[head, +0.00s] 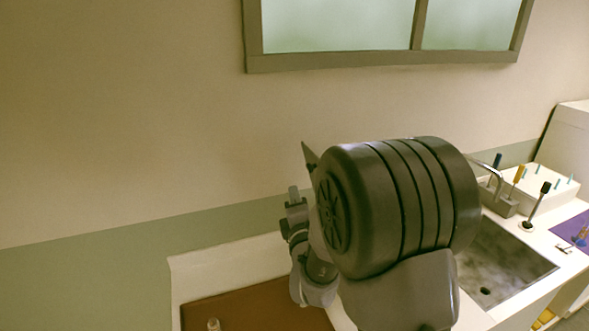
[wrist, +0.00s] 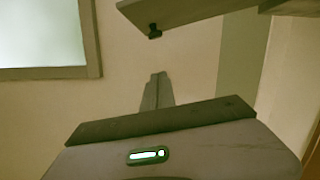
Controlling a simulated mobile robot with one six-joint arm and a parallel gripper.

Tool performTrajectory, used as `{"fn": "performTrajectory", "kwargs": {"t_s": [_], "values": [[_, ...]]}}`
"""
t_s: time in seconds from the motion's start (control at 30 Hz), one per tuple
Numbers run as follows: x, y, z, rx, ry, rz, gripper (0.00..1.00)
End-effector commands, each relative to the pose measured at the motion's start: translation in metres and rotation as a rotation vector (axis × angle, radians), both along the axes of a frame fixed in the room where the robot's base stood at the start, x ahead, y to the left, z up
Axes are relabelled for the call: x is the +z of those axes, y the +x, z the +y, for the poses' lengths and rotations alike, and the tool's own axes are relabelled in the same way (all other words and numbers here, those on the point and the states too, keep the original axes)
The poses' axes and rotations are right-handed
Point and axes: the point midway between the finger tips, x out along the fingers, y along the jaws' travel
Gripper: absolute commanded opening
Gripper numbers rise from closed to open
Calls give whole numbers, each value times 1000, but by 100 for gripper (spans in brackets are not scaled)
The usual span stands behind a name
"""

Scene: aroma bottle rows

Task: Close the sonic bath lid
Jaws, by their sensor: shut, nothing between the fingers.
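A grey flat panel (wrist: 190,8) with a small black knob crosses the top of the wrist view. It looks like the raised sonic bath lid, but only part of it shows. A thin grey pointed edge (head: 309,157) behind my arm in the head view may be the same lid. The bath's body is hidden or cannot be made out. My gripper (head: 294,195) shows small, left of my large dark arm joint. In the wrist view its fingers (wrist: 158,80) are together and empty, below the panel and apart from it in the picture.
A brown mat or board (head: 255,308) lies on the white counter, with a small bottle (head: 213,324) at its front. A sink (head: 500,262) with a tap is at right, beside a white rack (head: 545,183). A window (head: 340,25) is on the wall.

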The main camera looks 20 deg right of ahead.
Motion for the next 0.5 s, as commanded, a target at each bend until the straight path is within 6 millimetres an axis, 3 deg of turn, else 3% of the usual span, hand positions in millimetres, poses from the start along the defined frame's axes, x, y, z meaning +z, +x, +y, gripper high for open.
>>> {"fn": "performTrajectory", "kwargs": {"t_s": [0.3, 0.5], "values": [[6, 67, -15, 0, 3, -1, 0], [12, 65, -46, -1, 2, 0, 0]]}}
